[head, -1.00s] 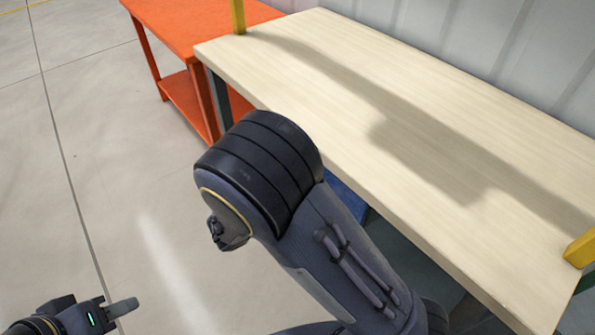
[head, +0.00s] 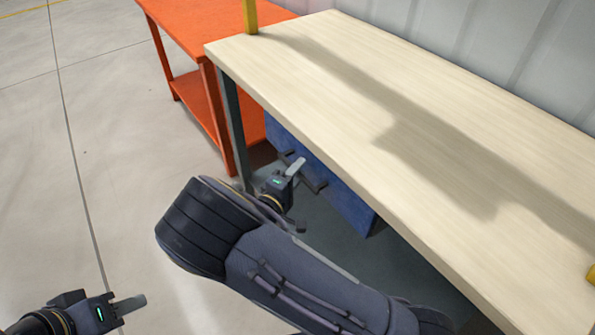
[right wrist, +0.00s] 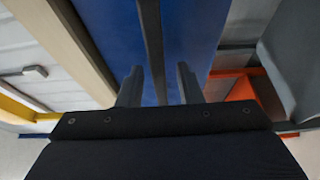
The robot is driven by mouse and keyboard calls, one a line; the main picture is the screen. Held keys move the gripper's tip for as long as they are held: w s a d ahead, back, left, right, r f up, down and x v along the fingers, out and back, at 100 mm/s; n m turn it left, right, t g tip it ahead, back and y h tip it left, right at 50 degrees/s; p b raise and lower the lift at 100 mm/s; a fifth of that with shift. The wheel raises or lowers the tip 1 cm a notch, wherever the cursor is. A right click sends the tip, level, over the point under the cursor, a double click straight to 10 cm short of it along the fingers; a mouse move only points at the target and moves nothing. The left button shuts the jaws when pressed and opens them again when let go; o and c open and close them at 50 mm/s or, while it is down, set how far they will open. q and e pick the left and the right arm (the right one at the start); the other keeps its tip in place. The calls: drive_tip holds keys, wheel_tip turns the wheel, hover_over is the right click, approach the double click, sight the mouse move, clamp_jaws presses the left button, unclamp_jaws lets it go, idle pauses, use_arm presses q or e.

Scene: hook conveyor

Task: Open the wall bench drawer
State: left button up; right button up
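The wall bench (head: 400,130) has a pale wooden top. Under its front edge hangs a blue drawer (head: 352,208) with a dark bar handle (head: 317,186); it looks closed, though the benchtop and my arm hide part of it. My right gripper (head: 296,167) is at the handle. In the right wrist view, the fingers of my right gripper (right wrist: 159,84) stand apart, with the handle (right wrist: 152,45) between them and gaps visible on both sides, before the blue drawer front (right wrist: 195,35). My left gripper (head: 132,304) is low at the left, away from the bench; its finger gap is not visible.
An orange table (head: 190,25) with a lower shelf stands beyond the bench's left end. Yellow posts (head: 250,16) rise from the benchtop. A pale ribbed wall (head: 480,40) runs behind. The floor (head: 110,150) at left is clear.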

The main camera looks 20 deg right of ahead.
drive_tip(key=shift+c, duration=0.3)
clamp_jaws()
